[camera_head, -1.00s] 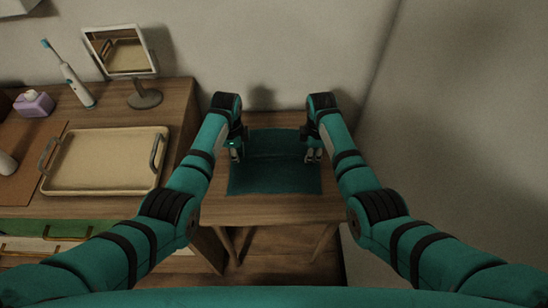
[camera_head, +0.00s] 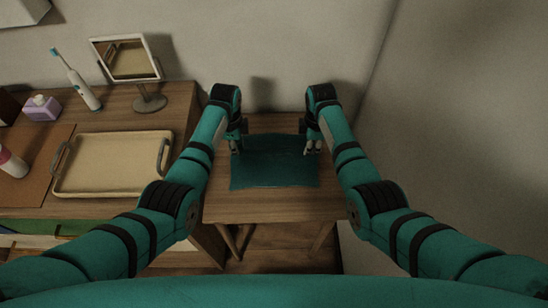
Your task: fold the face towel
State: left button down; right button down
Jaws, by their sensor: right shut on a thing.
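The dark teal face towel (camera_head: 273,172) lies spread on a small wooden table. Its near edge lies toward me, and its far part is between my two grippers. My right gripper (camera_head: 313,147) is shut on the towel at its right side, toward the far edge. My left gripper (camera_head: 236,147) is at the towel's left side, level with the right one. Its fingers are too small and dark to tell whether they are open or shut.
The small table (camera_head: 265,208) has bare wood in front of the towel. On the left a counter holds a cream tray (camera_head: 105,165), a mirror (camera_head: 130,62), an electric toothbrush (camera_head: 80,85), a purple box (camera_head: 42,108) and a bottle (camera_head: 10,162). Walls stand behind and right.

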notch_tip(320, 180, up, 13)
jog(key=p, duration=1.2)
jog(key=shift+f, duration=0.15)
jog(key=shift+w, duration=0.15)
